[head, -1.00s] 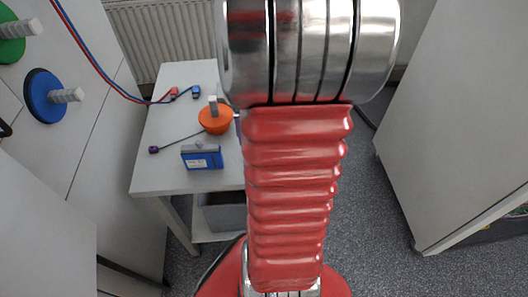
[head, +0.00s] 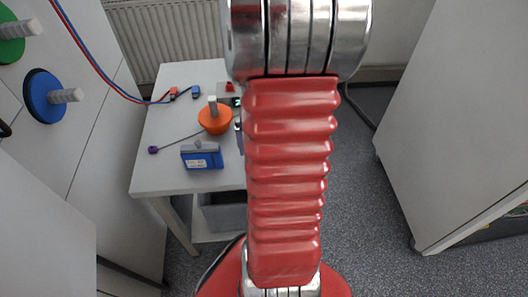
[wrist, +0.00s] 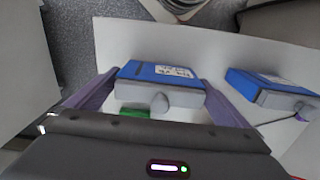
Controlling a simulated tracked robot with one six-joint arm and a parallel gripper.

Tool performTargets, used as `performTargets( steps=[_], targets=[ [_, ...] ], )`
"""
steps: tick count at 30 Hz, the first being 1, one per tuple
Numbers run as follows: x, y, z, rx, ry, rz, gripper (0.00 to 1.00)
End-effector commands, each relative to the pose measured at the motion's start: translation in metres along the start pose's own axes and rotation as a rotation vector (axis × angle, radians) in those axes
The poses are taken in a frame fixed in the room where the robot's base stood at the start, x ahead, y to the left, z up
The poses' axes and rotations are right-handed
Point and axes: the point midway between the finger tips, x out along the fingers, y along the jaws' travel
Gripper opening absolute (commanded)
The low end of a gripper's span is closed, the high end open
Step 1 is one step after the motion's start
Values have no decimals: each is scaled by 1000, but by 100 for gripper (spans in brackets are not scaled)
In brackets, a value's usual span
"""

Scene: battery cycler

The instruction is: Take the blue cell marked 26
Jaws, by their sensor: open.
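In the wrist view, a blue cell (wrist: 160,75) with a grey end face and a rounded grey knob lies between the two fingers of my gripper (wrist: 160,82). My gripper is open, with one finger at each side of this cell. Its white label is too small to read. A second blue cell (wrist: 268,87) with a white label lies to the right, outside the fingers. In the head view, a labelled blue cell (head: 202,160) stands near the table's front edge. My arm hides my gripper there and part of another blue item (head: 239,138).
The white table (head: 160,179) also bears an orange round piece (head: 215,118) with a grey post, a cable ending in a purple plug (head: 153,149), and red and blue plugs. A green item (wrist: 135,112) shows near the left finger. White cabinets flank the table.

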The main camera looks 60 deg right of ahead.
Motion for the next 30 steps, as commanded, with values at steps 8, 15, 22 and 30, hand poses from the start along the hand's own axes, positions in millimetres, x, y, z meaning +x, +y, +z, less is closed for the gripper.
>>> performTargets(
  steps=[8, 15, 22, 30],
  targets=[
    [0, 0, 0, 0, 0, 0, 100],
    [0, 0, 0, 0, 0, 0, 87],
    [0, 0, 0, -1, 0, 0, 71],
    [0, 0, 0, -1, 0, 0, 52]
  ],
)
